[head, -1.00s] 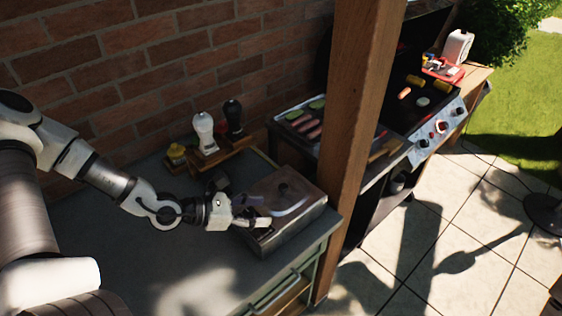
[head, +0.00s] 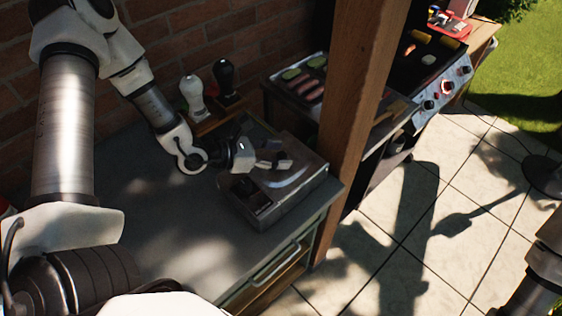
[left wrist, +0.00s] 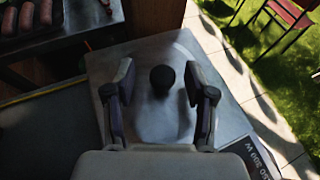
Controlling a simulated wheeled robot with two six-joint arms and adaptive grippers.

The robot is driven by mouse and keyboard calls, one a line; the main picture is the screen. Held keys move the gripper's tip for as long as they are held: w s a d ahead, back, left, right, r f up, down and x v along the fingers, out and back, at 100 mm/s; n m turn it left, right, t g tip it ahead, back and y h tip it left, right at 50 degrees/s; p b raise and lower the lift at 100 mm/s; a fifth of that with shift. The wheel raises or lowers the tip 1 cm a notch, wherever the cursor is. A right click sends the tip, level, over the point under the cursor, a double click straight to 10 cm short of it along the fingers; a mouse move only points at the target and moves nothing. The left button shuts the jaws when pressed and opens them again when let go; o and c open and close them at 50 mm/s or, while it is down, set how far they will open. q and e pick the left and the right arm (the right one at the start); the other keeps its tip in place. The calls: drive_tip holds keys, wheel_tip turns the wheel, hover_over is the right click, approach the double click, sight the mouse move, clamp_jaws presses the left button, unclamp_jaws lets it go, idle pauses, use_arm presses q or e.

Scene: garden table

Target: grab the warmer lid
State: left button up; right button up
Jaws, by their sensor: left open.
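The warmer (head: 275,205) is a grey metal box on the table's right end. Its shiny lid (head: 306,170) is on top, partly covered by my left gripper in the head view. My left gripper (head: 275,160) is open and empty above the lid. In the left wrist view, the black lid knob (left wrist: 162,79) shows between the two spread fingers, with clear space on both sides. I cannot tell how far the fingertips are above the knob. The lid (left wrist: 165,120) fills the middle of that view. My right gripper is not in view.
A wooden post (head: 352,110) stands close to the right of the warmer. White (head: 192,92) and black (head: 225,75) shakers stand behind it in a wooden holder. A grill with food (head: 425,60) is beyond the post. The table's left part is clear.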

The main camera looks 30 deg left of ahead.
use_arm(q)
drive_tip(key=shift+w+d+f, duration=0.1)
drive_tip(key=shift+w+d, duration=0.25)
drive_tip(key=shift+d, duration=0.25)
drive_tip(key=shift+a, duration=0.15)
drive_tip(key=shift+a, duration=0.1)
drive_tip(key=c, duration=0.5)
clamp_jaws()
